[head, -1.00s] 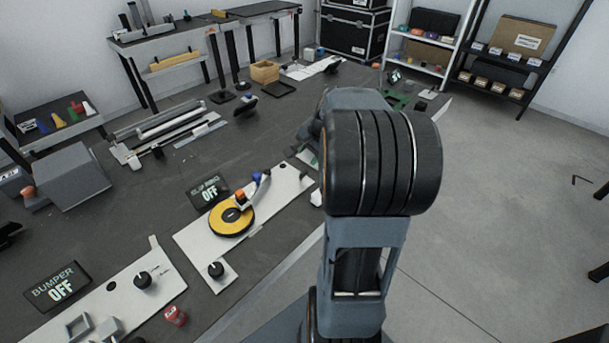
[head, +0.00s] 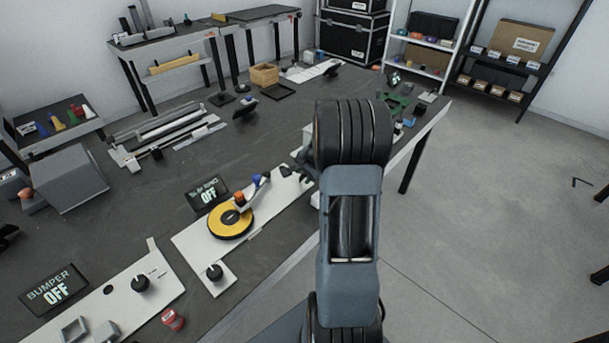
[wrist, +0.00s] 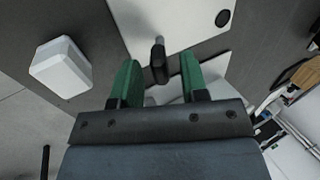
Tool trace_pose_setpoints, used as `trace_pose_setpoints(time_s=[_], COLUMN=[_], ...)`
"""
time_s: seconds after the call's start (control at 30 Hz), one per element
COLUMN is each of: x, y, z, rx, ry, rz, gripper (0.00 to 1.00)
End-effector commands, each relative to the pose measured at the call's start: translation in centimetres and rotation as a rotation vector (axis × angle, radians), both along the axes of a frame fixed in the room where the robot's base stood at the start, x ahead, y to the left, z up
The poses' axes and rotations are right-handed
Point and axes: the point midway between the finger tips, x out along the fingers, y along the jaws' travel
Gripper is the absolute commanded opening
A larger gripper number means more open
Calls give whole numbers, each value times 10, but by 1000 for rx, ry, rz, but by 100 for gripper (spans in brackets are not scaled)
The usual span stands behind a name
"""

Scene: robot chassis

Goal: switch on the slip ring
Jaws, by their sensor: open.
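The slip ring (head: 231,221) is a yellow disc with a dark hub on a long white plate (head: 200,247) in the head view. Its display (head: 207,193) reads OFF. A black knob (head: 215,271) stands on the plate's near corner. In the wrist view my gripper (wrist: 160,64) is open, with two green fingers apart. A dark lever with a grey tip (wrist: 158,60) shows between them, over a white plate (wrist: 180,22) with a black round spot. I cannot tell whether a finger touches it. My arm mostly hides my gripper in the head view.
The bumper display (head: 54,289) also reads OFF, beside another white plate with a black knob (head: 140,282). A red button (head: 172,319) is at the table's front. A white block (wrist: 61,67) lies left in the wrist view. Open floor is to the right.

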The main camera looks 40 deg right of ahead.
Motion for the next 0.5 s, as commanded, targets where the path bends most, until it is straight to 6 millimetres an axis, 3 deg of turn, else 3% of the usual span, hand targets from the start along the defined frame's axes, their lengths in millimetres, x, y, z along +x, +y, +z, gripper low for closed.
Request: trace_pose_setpoints(time_s=[0.4,0.5], x=[3,3], y=[0,0], z=[-6,-6], rx=[0,0], ry=[0,0], rz=[1,1], gripper=[40,33])
